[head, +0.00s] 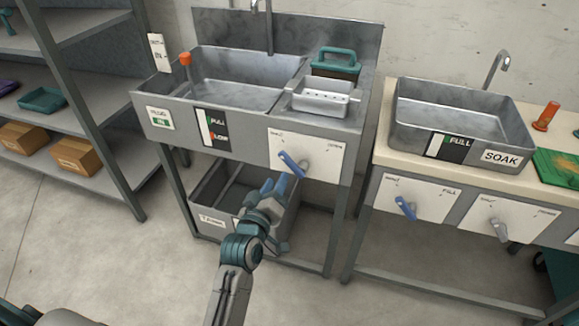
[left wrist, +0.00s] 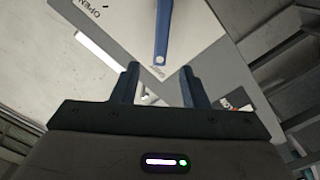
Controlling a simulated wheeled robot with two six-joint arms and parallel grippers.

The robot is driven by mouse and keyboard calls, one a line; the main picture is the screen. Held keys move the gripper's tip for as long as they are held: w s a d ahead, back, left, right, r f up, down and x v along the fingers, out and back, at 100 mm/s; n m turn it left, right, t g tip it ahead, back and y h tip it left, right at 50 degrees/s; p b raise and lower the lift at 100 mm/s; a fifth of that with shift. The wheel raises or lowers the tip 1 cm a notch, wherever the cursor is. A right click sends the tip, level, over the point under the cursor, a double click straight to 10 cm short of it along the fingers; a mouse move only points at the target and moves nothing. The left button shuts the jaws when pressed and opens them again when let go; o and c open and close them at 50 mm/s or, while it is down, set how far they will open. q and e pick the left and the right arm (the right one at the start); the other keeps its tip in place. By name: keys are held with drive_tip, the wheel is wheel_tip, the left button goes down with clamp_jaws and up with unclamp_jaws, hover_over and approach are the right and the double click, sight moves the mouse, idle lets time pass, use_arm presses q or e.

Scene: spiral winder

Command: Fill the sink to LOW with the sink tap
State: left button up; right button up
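The grey metal sink (head: 205,78) stands at the left, with a FULL/LOW level label (head: 213,129) on its front. Its tap (head: 268,30) rises at the back. I cannot tell whether water lies in it. A blue lever (head: 291,163) sits on a white panel (head: 322,153) on the sink's front. The lever (left wrist: 163,32) also shows in the left wrist view, ahead of the fingers and apart from them. My left gripper (head: 277,184) is open and empty, just below and left of the lever. Its two fingers show in the left wrist view (left wrist: 160,84). My right gripper is not in view.
An orange-topped plug (head: 185,60) stands at the sink's left. A small metal tray (head: 325,98) and a teal-handled box (head: 335,64) sit at its right. A grey bin (head: 215,200) is below. The SOAK basin (head: 455,115) stands on the right counter with two more lever panels.

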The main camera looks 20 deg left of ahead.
sight(286, 162)
use_arm(q)
drive_tip(key=w, duration=0.9)
drive_tip(key=shift+w+d, duration=0.15)
drive_tip(key=shift+w, duration=0.2)
clamp_jaws()
